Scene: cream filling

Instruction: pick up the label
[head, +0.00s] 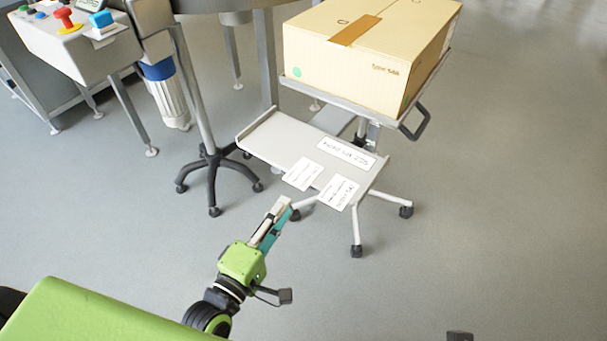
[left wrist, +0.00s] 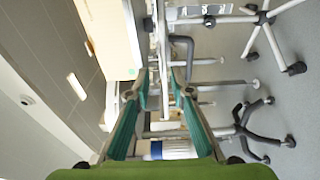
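Two small white labels with dark print, one on the left (head: 303,173) and one on the right (head: 338,192), lie near the front edge of the grey tray (head: 265,143). A longer white printed strip (head: 345,152) lies behind them. My left gripper (head: 283,206) is just in front of the tray, below the left label and apart from it. In the left wrist view its two green fingers (left wrist: 160,82) stand apart with nothing held between them. The small labels cannot be made out clearly in that view. My right gripper is not seen.
A cardboard box (head: 345,75) sits on a higher shelf behind the tray. The tray stand has wheeled legs (head: 356,225). A machine with red and blue buttons (head: 75,25) and a wheeled pole base (head: 214,165) stand at the left.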

